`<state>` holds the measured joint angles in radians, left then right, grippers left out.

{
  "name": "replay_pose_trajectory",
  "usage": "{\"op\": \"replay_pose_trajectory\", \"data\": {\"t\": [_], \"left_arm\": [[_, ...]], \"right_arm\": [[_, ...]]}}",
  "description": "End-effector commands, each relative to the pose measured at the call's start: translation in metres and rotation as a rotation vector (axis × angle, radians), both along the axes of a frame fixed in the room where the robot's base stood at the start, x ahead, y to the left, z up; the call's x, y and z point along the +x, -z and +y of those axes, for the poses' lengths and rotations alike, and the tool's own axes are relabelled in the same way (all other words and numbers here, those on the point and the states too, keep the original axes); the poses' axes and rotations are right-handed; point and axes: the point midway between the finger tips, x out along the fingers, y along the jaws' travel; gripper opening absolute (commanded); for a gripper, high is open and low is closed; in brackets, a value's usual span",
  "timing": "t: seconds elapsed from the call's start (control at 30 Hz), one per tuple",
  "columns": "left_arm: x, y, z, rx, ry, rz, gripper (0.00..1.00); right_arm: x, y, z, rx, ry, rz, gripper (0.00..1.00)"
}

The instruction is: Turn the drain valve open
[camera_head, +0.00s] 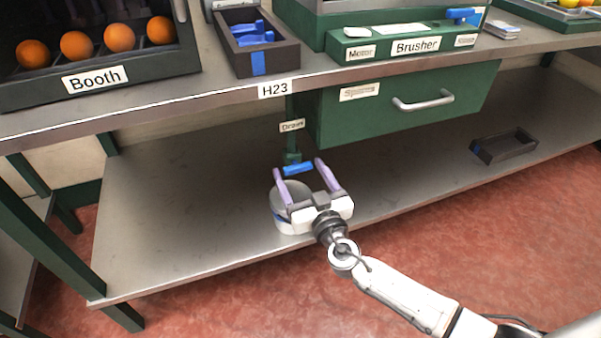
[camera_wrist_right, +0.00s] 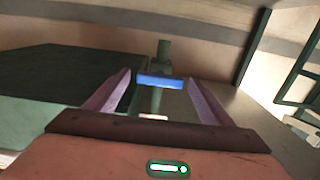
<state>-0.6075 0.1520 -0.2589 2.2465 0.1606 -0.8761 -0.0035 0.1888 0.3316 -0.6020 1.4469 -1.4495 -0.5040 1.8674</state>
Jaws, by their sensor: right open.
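The drain valve's blue handle (camera_head: 298,169) sits on a green pipe below the "Drain" label (camera_head: 292,125), over the lower shelf. In the head view the handle lies crosswise just beyond and between my right gripper's fingertips (camera_head: 299,166). In the right wrist view the blue handle (camera_wrist_right: 160,82) is between the two purple fingers (camera_wrist_right: 160,80), with the green pipe (camera_wrist_right: 163,50) behind it. My right gripper is open, and it is unclear whether either finger touches the handle. A round grey-white container (camera_head: 287,200) stands under the valve, partly hidden by the gripper. My left gripper is not in view.
The green Brusher cabinet's drawer (camera_head: 405,105) is right of the valve, under the counter. A dark tray (camera_head: 503,146) sits on the lower shelf (camera_head: 180,210) at the right. The counter edge (camera_head: 240,93) overhangs the valve. The shelf's left part is clear.

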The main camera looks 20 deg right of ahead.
Motion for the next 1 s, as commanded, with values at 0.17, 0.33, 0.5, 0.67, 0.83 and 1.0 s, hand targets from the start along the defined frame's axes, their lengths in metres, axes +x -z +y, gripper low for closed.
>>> {"op": "replay_pose_trajectory", "data": {"t": [0.17,0.33,0.5,0.67,0.83,1.0], "left_arm": [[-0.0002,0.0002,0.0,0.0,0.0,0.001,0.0],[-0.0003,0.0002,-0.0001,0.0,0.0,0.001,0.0],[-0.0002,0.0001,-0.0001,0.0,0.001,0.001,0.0],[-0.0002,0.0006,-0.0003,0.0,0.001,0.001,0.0],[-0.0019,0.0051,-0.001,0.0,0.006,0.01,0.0],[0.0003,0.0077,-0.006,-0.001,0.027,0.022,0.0]], "right_arm": [[0.0025,-0.0001,0.0005,0.0,-0.001,0.0,0.75],[0.0022,-0.0001,0.0004,0.0,-0.001,0.0,0.67],[0.0021,0.0,0.0003,0.0,-0.001,0.0,0.38],[0.002,0.0003,0.0003,-0.003,-0.001,0.0,0.34],[0.0018,0.0014,0.0005,-0.034,-0.001,-0.001,0.34],[0.0015,0.0024,0.0009,-0.117,-0.002,-0.005,0.34]]}}
